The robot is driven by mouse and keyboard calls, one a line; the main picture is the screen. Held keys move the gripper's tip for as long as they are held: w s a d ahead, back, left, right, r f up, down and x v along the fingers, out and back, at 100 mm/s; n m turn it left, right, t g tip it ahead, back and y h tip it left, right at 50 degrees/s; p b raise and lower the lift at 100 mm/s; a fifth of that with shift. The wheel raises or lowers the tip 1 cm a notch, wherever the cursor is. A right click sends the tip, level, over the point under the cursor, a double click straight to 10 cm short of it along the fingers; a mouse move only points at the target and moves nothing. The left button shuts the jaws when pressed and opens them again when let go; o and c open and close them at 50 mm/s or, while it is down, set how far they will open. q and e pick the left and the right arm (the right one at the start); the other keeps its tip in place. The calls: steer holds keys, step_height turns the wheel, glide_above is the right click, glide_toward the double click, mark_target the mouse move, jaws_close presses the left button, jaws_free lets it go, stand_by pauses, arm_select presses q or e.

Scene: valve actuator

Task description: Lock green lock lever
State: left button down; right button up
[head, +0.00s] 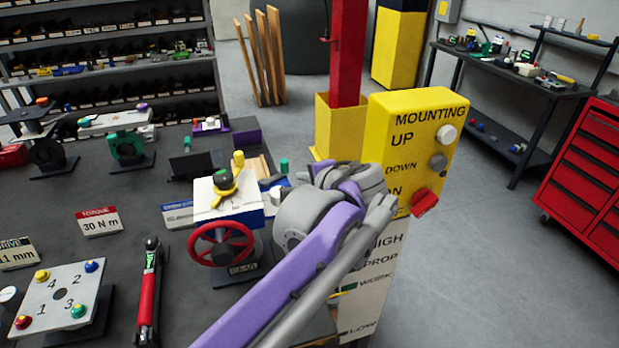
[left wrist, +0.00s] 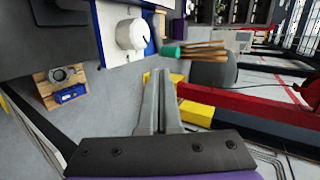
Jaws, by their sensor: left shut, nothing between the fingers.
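A small green cylindrical piece (head: 284,165), which may be the green lock lever, stands at the back right of the bench, just behind my left wrist. A green piece also shows in the left wrist view (left wrist: 170,50), beside the blue edge of a white panel with a white round knob (left wrist: 131,34). My left gripper (left wrist: 160,82) is shut and empty in the left wrist view. Its fingertips appear below the green piece in the picture, without visible contact. In the head view my arm hides the fingers. My right gripper is not in view.
A gear unit with a red handwheel (head: 221,246) and yellow handle stands left of my arm. A yellow control box (head: 415,140) with knobs is close to its right. A red post (head: 348,50) rises behind.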

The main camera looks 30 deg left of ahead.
mark_target(285, 161)
arm_select(q)
steer(key=x, duration=0.4)
steer(key=r+x, duration=0.1)
steer(key=x, duration=0.1)
steer(key=shift+w+a+f, duration=0.1)
steer(key=shift+w+a, duration=0.15)
steer(key=shift+a, duration=0.2)
steer(key=shift+w+a, duration=0.45)
steer(key=shift+a, duration=0.25)
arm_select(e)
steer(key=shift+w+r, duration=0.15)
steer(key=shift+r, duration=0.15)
arm_select(q)
steer(key=shift+w+a+n+g+p, duration=0.1)
steer(key=shift+w+n+g+p, duration=0.15)
steer(key=shift+n+g+p, duration=0.25)
steer(key=shift+w+a+n+g+y+p, duration=0.35)
steer(key=shift+n+g+y, duration=0.15)
steer(key=shift+n+g, duration=0.25)
steer(key=shift+w+a+n, duration=0.25)
steer(key=shift+w+a, duration=0.2)
steer(key=shift+a, duration=0.2)
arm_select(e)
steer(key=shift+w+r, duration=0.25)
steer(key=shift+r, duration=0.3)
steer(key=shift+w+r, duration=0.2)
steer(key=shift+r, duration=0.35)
arm_select(q)
steer(key=shift+s, duration=0.1)
